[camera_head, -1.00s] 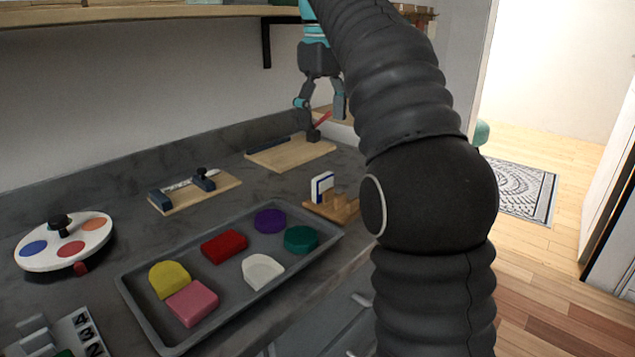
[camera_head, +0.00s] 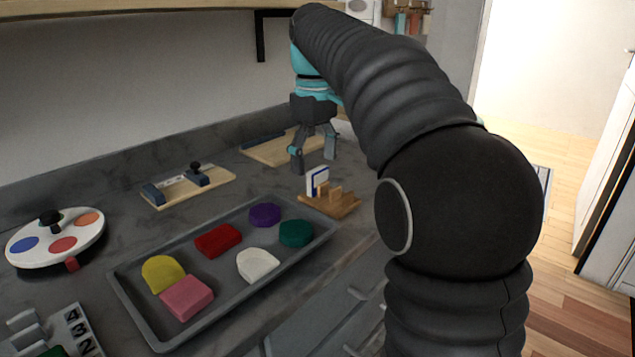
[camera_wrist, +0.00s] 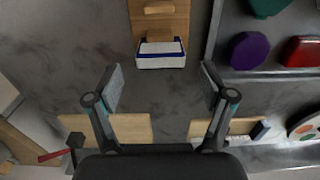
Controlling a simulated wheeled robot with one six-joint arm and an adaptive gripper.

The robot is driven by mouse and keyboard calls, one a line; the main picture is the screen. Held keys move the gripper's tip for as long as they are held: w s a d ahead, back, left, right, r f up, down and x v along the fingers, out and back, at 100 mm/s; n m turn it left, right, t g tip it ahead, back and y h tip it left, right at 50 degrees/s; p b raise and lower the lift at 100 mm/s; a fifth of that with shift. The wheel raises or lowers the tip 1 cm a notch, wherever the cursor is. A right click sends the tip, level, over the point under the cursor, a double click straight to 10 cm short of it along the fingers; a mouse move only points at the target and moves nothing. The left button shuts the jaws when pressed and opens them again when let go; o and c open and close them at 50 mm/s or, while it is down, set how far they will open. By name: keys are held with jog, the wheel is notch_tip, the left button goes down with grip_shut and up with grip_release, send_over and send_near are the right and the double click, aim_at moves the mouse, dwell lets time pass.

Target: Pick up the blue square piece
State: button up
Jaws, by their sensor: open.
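A square piece (camera_head: 318,182) with a white face and a blue border stands upright in a small wooden holder (camera_head: 345,208). In the wrist view the same piece (camera_wrist: 160,60) shows edge-on, white with blue edges, at the end of the holder (camera_wrist: 160,22). No all-blue square is visible. My gripper (camera_head: 314,163) is open and empty, above and just behind the piece in the head view. In the wrist view my gripper (camera_wrist: 161,76) has its fingers spread wide, with the piece ahead of and between their tips, apart from both.
A grey tray (camera_head: 140,312) with several coloured pieces lies left of the holder. Wooden boards (camera_head: 265,152) lie behind. A white disc (camera_head: 40,246) with coloured spots is at far left. A red-handled tool (camera_wrist: 55,154) shows in the wrist view.

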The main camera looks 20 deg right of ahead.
aim_at(315, 172)
notch_tip(315, 172, down, 4)
jog(key=shift+s+f+b, duration=0.15)
jog(key=shift+b, duration=0.2)
jog(key=c, duration=1.3)
jog(key=shift+r, duration=0.65)
notch_tip(315, 172, up, 3)
jog(key=shift+s+d+r+p, duration=0.15)
jog(key=shift+r+p, duration=0.05)
jog(key=shift+p, duration=0.25)
jog(key=s+d+r, duration=0.6)
jog(key=s, duration=0.3)
jog(key=shift+d+r, duration=0.2)
jog(key=shift+d, duration=0.05)
